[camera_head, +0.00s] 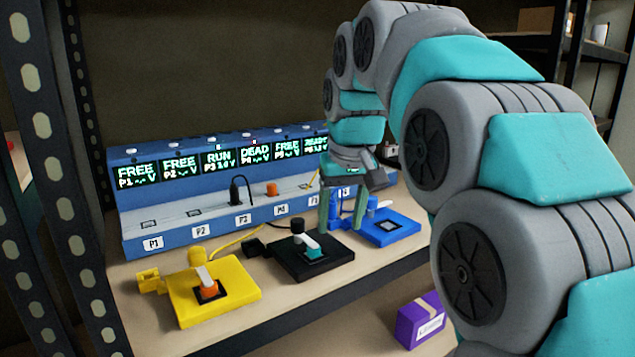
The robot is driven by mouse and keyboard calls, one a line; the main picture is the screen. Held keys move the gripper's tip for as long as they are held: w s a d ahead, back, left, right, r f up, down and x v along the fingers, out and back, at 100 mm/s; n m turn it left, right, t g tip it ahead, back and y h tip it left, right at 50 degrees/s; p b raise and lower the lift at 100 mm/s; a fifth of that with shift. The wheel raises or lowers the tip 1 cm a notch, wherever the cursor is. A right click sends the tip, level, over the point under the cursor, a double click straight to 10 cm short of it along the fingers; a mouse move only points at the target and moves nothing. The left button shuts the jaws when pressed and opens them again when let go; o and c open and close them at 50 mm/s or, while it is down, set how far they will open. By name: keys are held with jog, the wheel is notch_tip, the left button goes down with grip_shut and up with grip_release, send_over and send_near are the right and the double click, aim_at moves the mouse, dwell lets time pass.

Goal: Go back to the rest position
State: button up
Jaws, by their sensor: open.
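My gripper (343,212) hangs pointing down above the shelf, behind and right of the black plate and left of the blue plate (392,232). Its two greenish fingers are apart and nothing shows between them that I can make out as held. My arm reaches in from the right side and covers much of the right half of the view. The blue station rack (180,232) stands behind the gripper, with displays reading FREE, FREE, RUN, DEAD, FREE and READY. My arm partly hides its right end.
A yellow plate (240,291) and a black plate (290,262) lie at the shelf's front, each with a small lever. The shelf (150,320) has a perforated post (70,200) at left. A purple box (420,320) sits lower right. A black plug (238,190) stands in the rack.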

jog(key=s+d+f+m+g, duration=0.1)
jog(key=s+d+f, duration=0.2)
jog(key=s+f, duration=0.5)
jog(key=s+d+f+m+g, duration=0.1)
jog(key=s+d+f, duration=0.3)
jog(key=s+f, duration=0.5)
jog(key=s+d+f+g, duration=0.2)
jog(key=s+d+f, duration=0.2)
jog(key=s+f, duration=0.4)
jog(key=s, duration=0.7)
jog(key=shift+s+f+m+g+h, duration=0.15)
jog(key=shift+s+m+g+h, duration=0.15)
jog(key=shift+s+m+h, duration=0.1)
jog(key=shift+w, duration=0.1)
jog(key=shift+c, duration=0.3)
